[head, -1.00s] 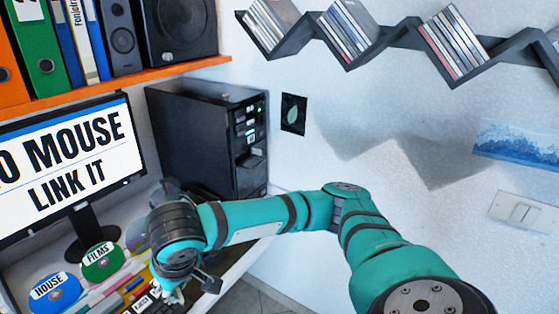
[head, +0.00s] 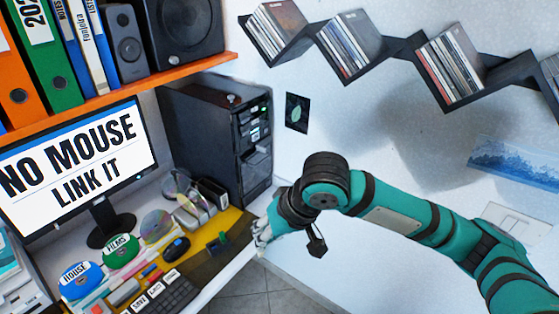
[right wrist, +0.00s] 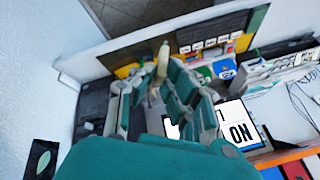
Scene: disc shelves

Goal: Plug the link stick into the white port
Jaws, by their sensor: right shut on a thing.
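My right gripper (head: 263,232) is at the desk's right edge, in front of and below the black computer tower (head: 205,130). In the right wrist view the gripper (right wrist: 160,78) is shut on a small pale stick (right wrist: 162,57), which sticks up between the fingertips; I take it for the link stick. In the head view the stick is too small to tell from the pale fingertips. The tower front has small sockets and a green light, but I cannot make out which port is white. The stick is apart from the tower. My left gripper is not in view.
The monitor (head: 75,165) reads "NO MOUSE LINK IT". A dark mouse (head: 177,248), a keyboard (head: 165,296) and discs lie on the desk. An orange shelf (head: 150,82) hangs above. Free room lies right of the desk, before the white wall.

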